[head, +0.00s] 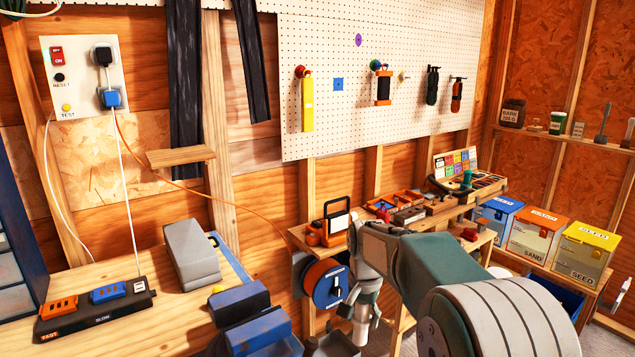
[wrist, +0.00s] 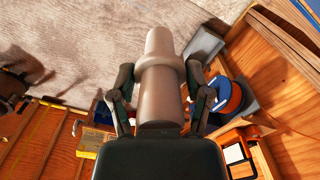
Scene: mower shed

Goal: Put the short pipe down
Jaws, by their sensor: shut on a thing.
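The short pipe (wrist: 161,62) is a grey-brown cylinder with a raised collar near its middle, seen large in the wrist view. My gripper (wrist: 161,92) is shut on it, one finger on each side. The pipe's far end points away from my palm, over the pale floor. In the head view my gripper (head: 366,292) hangs downward in front of the workbench, to the right of the blue reel. No contact between the pipe and any surface can be made out.
The blue reel (head: 326,283) and an orange lamp (head: 333,222) are close to my gripper. A grey box (head: 336,346) is low beside it. A bench (head: 125,262) with a vise stands left. Blue, orange and yellow bins (head: 587,247) stand right.

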